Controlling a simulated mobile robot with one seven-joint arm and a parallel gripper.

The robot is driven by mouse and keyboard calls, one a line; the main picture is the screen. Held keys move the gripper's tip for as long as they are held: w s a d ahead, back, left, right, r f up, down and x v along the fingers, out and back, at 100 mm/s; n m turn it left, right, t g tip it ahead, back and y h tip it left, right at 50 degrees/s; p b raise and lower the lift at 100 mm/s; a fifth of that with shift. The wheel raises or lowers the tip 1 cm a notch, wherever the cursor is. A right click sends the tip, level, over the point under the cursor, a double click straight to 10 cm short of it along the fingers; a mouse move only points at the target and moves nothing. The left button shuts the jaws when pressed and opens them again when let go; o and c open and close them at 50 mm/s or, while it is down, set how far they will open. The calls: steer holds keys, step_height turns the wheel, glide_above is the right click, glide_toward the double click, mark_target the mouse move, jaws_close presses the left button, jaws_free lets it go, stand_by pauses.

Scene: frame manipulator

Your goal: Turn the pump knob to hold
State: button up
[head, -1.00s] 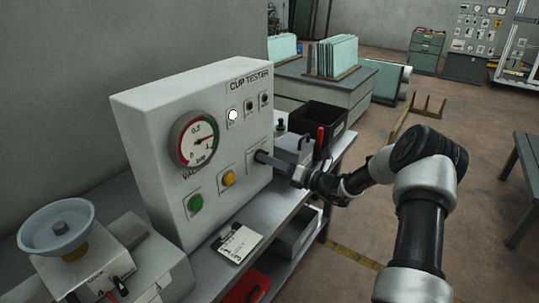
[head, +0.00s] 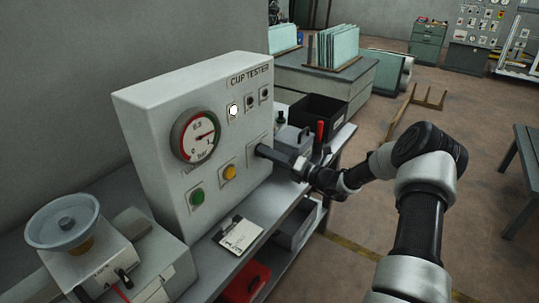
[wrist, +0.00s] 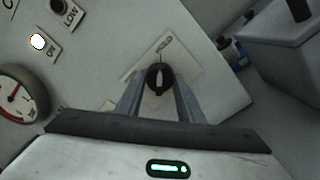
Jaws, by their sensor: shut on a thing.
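The cup tester (head: 150,110) is a pale upright box with a sloping front panel on the bench. The pump knob (wrist: 159,77) is small and black, on a pale plate marked with lines. In the wrist view my gripper (wrist: 159,84) has one finger on each side of the knob and is shut on it. In the head view my gripper (head: 264,152) reaches the panel's lower right from the right and hides the knob.
A white lamp (head: 233,111) glows on the panel. A green button (head: 197,197) and a yellow button (head: 229,172) sit below the gauge. A clipboard (head: 240,235) lies before the tester. A black bin (head: 316,115) and a grey box stand beyond my gripper.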

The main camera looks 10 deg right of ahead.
steer(key=o, duration=1.1)
steer(key=shift+c, duration=0.2)
steer(key=v, duration=1.7)
steer(key=shift+s+b, duration=0.15)
steer(key=shift+b, duration=0.2)
steer(key=shift+d+f, duration=0.1)
steer(key=shift+d, duration=0.15)
